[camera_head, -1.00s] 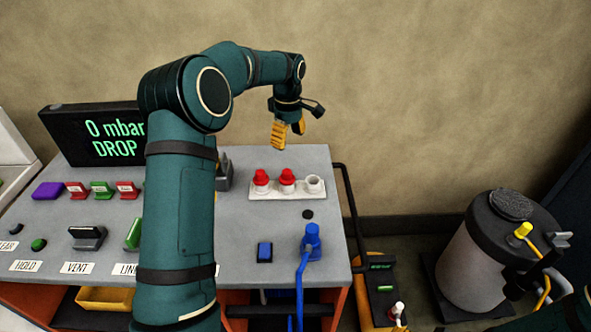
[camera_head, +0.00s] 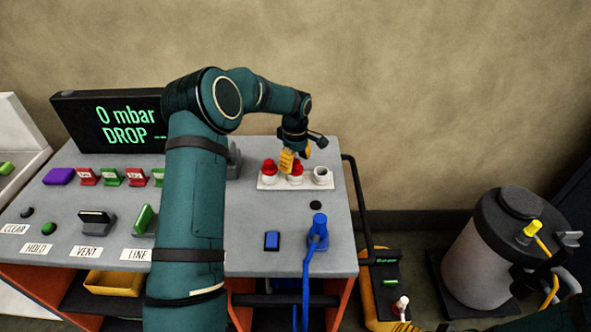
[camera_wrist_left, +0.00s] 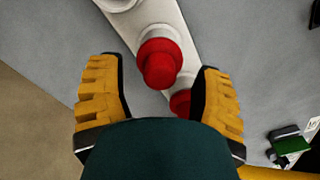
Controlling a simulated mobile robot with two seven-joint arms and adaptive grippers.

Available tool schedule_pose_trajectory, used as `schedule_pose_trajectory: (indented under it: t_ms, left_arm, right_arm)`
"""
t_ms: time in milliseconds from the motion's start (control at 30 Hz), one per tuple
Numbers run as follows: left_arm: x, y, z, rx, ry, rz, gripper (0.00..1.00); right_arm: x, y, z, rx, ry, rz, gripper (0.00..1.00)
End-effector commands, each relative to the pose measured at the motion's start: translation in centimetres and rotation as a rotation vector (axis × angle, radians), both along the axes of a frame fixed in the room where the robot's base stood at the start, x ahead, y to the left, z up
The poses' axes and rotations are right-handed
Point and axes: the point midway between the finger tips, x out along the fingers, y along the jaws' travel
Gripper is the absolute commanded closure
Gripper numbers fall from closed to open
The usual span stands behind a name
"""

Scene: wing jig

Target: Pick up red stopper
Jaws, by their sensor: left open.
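Two red stoppers sit upright in white collars on a white holder (camera_head: 315,185). The left one (camera_head: 269,166) shows clear of the fingers, and the middle one (camera_head: 297,168) is partly covered by my left gripper (camera_head: 288,161). A third white collar (camera_head: 321,174) at the right has no stopper. In the left wrist view my left gripper (camera_wrist_left: 160,95) is open. The middle stopper (camera_wrist_left: 160,64) shows ahead of the gap between its yellow fingers, not gripped. The other red stopper (camera_wrist_left: 181,102) is near the right finger, partly hidden.
The grey console (camera_head: 255,215) carries a blue button (camera_head: 272,241) and a blue plug (camera_head: 318,230) with a hose in front of the holder. A display (camera_head: 110,122) stands at the back left. A canister (camera_head: 480,260) stands on the floor at right.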

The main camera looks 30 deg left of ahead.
Motion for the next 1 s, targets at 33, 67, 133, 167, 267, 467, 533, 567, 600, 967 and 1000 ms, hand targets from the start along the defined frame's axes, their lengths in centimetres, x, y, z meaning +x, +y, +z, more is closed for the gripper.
schedule_pose_trajectory:
  t_ms: [33,67,133,167,267,467,533,567,600,967,1000]
  left_arm:
    - [0.0,0.0,-0.6,-0.001,0.001,-0.001,0.35]
    - [0.0,0.0,-0.9,0.000,0.000,-0.002,0.35]
    - [0.0,-0.1,-1.1,0.000,-0.001,-0.002,0.35]
    - [0.0,-0.1,-1.1,0.000,-0.001,-0.002,0.35]
    - [0.0,-0.1,-1.1,0.000,-0.001,-0.002,0.35]
    - [0.0,-0.1,-1.0,0.000,-0.001,-0.002,0.85]
    - [0.0,0.0,-1.0,0.000,-0.001,-0.001,1.00]
    - [0.0,0.0,-1.0,0.000,-0.001,-0.001,1.00]
    - [0.0,0.0,-1.0,0.000,-0.001,-0.001,1.00]
    - [0.1,0.0,0.5,0.001,-0.005,-0.001,1.00]
    - [0.1,0.0,1.1,0.001,-0.005,0.000,1.00]
  right_arm:
    - [0.0,0.0,-0.1,0.000,0.000,0.000,0.16]
    - [0.0,0.0,-0.1,0.000,0.000,0.000,0.16]
    - [0.0,0.0,-0.1,0.000,0.000,0.000,0.16]
    - [0.0,0.0,-0.1,0.000,0.000,0.000,0.16]
    - [0.0,0.0,-0.1,0.000,0.000,0.000,0.16]
    - [0.0,0.0,-0.1,0.000,0.000,0.000,0.16]
    - [0.0,0.0,-0.1,0.000,0.000,0.000,0.16]
    - [0.0,0.0,-0.1,0.000,0.000,0.000,0.16]
    - [0.0,0.0,-0.1,0.000,0.000,0.000,0.16]
    - [0.0,0.0,0.0,0.000,0.000,0.000,0.16]
    - [0.0,0.0,0.1,0.000,0.000,0.000,0.16]
